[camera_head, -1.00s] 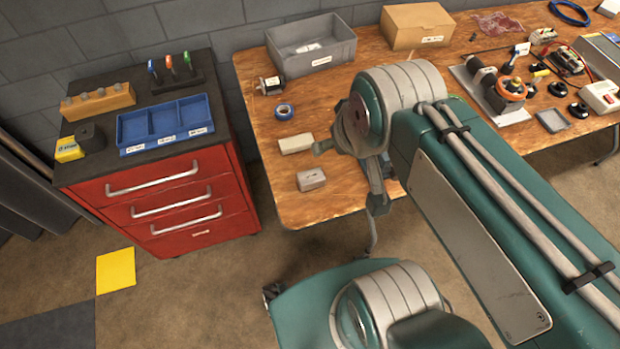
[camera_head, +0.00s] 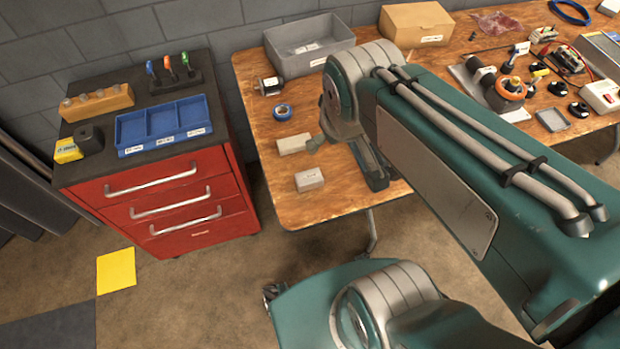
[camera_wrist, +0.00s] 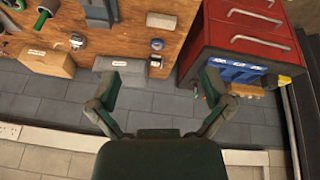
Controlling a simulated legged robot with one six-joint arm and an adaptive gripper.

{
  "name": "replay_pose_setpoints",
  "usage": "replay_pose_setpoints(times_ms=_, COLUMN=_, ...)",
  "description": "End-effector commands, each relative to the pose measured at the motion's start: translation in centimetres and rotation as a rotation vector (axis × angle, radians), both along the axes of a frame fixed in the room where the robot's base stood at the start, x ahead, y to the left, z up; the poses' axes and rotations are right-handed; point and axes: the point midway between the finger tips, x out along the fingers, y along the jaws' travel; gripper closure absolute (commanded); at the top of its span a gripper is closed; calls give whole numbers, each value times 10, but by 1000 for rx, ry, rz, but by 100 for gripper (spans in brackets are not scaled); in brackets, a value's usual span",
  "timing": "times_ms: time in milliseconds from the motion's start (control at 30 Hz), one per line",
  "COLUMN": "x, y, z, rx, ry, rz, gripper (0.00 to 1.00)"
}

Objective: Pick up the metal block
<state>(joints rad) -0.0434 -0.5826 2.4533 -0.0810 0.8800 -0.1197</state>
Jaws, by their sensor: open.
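A small light-grey block (camera_head: 309,179), which looks like the metal block, lies on the wooden table (camera_head: 300,212) near its front left corner. A longer cream block (camera_head: 294,143) lies just behind it. In the wrist view, one pale block (camera_wrist: 163,19) shows at the top edge; I cannot tell which of the two it is. My gripper (camera_wrist: 160,88) is open, with nothing between its fingers. In the head view, the end of my arm is above the table, to the right of both blocks and apart from the grey one; my arm hides part of the gripper.
Blue tape (camera_head: 282,112), a small motor (camera_head: 268,86), a grey bin (camera_head: 308,45) and a cardboard box (camera_head: 416,25) are behind the blocks. A red drawer cabinet (camera_head: 165,195) stands to the left. Tools and devices crowd the table's right side.

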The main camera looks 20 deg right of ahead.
Motion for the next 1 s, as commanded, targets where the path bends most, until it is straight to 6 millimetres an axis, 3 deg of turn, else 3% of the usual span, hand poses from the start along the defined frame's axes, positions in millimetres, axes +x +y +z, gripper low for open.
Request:
replay_pose_setpoints(times_ms=500, x=86, y=18, z=-103, rx=-363, ry=357, rz=669, gripper=0)
replay_pose_setpoints(times_ms=800, x=116, y=38, z=-185, rx=-510, ry=554, rz=1096, gripper=0)
replay_pose_setpoints(times_ms=1000, x=122, y=44, z=-217, rx=-553, ry=621, rz=1257, gripper=0)
